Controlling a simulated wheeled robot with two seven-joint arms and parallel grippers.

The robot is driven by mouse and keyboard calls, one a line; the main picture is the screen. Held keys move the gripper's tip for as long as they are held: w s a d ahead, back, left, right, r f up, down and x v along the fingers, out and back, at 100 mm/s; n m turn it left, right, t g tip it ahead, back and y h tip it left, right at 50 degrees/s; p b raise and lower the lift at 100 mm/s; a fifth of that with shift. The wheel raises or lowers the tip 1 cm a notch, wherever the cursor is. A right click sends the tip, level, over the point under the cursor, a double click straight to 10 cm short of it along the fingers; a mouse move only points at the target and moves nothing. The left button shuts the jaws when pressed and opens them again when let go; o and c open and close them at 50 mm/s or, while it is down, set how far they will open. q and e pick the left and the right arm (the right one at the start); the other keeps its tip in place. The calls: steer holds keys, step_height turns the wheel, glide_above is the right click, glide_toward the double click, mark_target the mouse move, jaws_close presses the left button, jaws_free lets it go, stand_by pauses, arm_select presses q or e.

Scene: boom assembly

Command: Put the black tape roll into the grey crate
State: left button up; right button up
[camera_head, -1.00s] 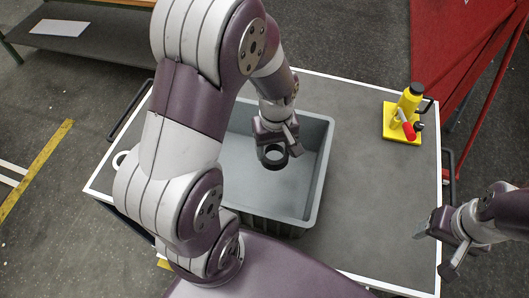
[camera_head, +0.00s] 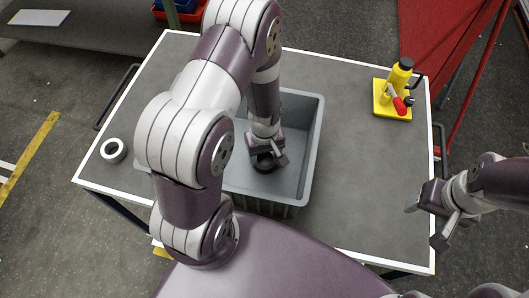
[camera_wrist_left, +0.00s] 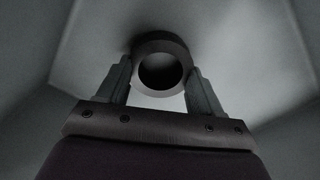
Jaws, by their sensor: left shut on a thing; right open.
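The grey crate (camera_head: 314,135) stands on the table, and my left arm reaches down into it. My left gripper (camera_head: 269,160) is inside the crate, shut on the black tape roll (camera_head: 264,163). In the left wrist view the roll (camera_wrist_left: 162,43) sits between the two fingers (camera_wrist_left: 160,85), with the crate's inside around it. I cannot tell whether the roll touches the crate floor. My right gripper (camera_head: 425,217) is open and empty at the table's right edge. My left arm hides part of the crate's left side.
A white tape roll (camera_head: 113,150) lies on the table's left side. A yellow block with a yellow bottle and a red-handled part (camera_head: 393,98) stands at the back right. The table (camera_head: 352,170) is clear between the crate and its right edge.

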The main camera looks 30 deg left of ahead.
mark_target(265, 160)
arm_select(q)
steer(key=shift+f, duration=0.2)
steer(key=o, duration=1.2)
steer(key=shift+r, duration=0.2)
steer(key=s+d+r+m, duration=0.1)
steer(key=r+m, duration=0.2)
steer(key=r, duration=0.2)
steer(key=s+d+r+m+t+b, duration=0.1)
steer(key=s+r+m, duration=0.1)
steer(key=r, duration=0.3)
steer(key=s+r+m+b, duration=0.1)
steer(key=r+m, duration=0.3)
steer(key=r, duration=0.1)
steer(key=shift+s+d+r, duration=0.2)
steer(key=shift+s+d, duration=0.2)
